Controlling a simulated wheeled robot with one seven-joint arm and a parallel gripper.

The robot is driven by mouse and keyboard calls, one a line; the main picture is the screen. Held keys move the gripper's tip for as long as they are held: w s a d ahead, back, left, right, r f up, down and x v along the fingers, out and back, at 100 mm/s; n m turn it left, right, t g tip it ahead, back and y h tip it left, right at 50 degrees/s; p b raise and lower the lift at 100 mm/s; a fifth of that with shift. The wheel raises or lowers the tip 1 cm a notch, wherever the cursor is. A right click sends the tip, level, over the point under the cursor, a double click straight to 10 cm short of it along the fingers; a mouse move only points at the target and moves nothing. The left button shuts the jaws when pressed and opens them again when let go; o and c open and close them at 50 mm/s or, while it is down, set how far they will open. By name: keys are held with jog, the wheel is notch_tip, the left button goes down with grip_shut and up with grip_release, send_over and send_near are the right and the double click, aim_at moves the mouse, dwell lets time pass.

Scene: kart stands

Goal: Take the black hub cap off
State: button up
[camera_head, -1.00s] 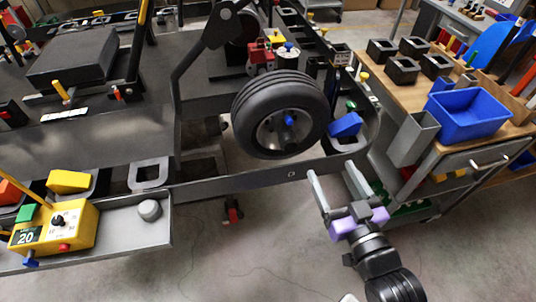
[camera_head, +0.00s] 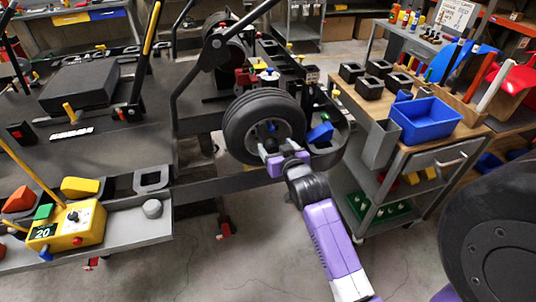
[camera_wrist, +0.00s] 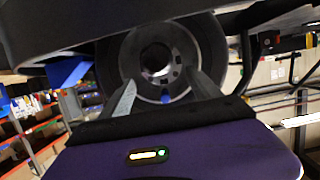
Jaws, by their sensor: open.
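The black-tyred wheel (camera_head: 241,128) is mounted on the kart and has a metal rim. A small blue part (camera_head: 272,127) shows near its middle. In the wrist view the tyre (camera_wrist: 211,48) surrounds a grey rim with a dark round centre (camera_wrist: 157,58), which may be the black hub cap; I cannot tell for sure. The blue part (camera_wrist: 166,97) shows below this centre there. My gripper (camera_head: 268,151) is in front of the wheel's lower part, open, with its fingers (camera_wrist: 165,88) pointing at the hub.
The kart frame's dark bar (camera_head: 240,182) runs just below the wheel. A blue block (camera_head: 320,132) sits right of the tyre. A cart with a blue bin (camera_head: 425,136) and several black square holders stands to the right. A yellow box (camera_head: 75,225) is on the left shelf.

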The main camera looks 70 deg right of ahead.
aim_at(274, 148)
jog(key=shift+a+f, duration=0.1)
jog(key=shift+f, duration=0.35)
jog(key=shift+p+x, duration=0.4)
jog(key=shift+x, duration=3.4)
jog(key=shift+s+f, duration=0.1)
jog(key=shift+c, duration=0.2)
grip_shut()
jog(key=shift+s+a, duration=0.25)
jog(key=shift+a, duration=0.05)
jog(key=shift+s+a+p, duration=0.25)
jog(key=shift+p, duration=0.1)
jog(key=shift+s+a, duration=0.2)
jog(key=shift+a, duration=0.05)
